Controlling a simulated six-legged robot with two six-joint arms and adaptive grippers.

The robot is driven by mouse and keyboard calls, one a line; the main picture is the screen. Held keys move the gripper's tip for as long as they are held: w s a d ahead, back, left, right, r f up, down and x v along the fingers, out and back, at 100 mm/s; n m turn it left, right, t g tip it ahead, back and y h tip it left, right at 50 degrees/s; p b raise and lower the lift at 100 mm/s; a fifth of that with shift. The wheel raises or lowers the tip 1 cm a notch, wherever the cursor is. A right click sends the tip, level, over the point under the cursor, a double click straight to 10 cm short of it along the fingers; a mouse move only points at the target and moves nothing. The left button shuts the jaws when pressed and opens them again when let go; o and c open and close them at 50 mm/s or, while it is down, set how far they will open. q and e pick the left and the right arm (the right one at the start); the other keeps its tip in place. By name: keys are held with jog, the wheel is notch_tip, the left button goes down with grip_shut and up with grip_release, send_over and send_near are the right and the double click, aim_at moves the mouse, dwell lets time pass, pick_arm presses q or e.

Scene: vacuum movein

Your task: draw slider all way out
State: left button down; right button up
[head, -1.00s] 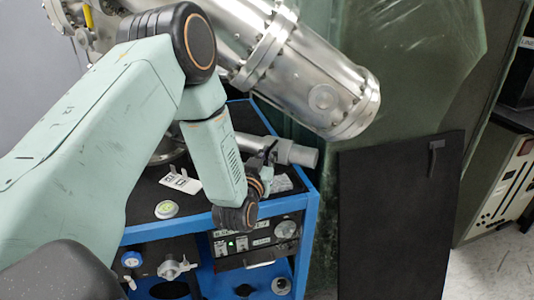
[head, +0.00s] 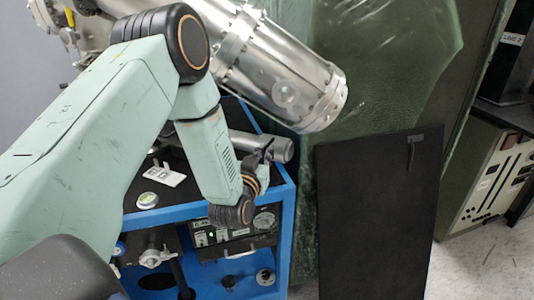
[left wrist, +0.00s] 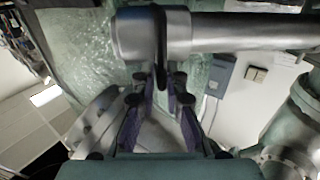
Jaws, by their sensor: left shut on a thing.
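The slider (left wrist: 160,42) is a dark narrow ring around a smooth grey metal tube (left wrist: 245,32). In the left wrist view it sits near the tube's blunt left end. My left gripper (left wrist: 161,78) is shut on the slider from below, its two purple-sided fingers close together. In the head view the tube's blunt end (head: 281,150) sticks out to the right above the blue cart, a short way beyond my left gripper (head: 262,156). My wrist and forearm hide part of the tube there. My right gripper is not in view.
A large flanged steel chamber (head: 285,80) hangs above the tube. The blue-framed cart (head: 285,235) below carries a white card (head: 164,174), a round level (head: 147,200) and gauges. A black panel (head: 375,220) stands to the right, before a green plastic curtain (head: 390,70).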

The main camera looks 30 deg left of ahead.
pick_arm(q)
jog(key=c, duration=1.5)
grip_release()
jog(key=shift+a+f, duration=0.15)
jog(key=shift+a, duration=0.05)
jog(key=shift+s+d, duration=0.1)
jog(key=shift+d, duration=0.05)
jog(key=v, duration=1.1)
jog(key=shift+s, duration=0.4)
jog(key=shift+d, duration=0.1)
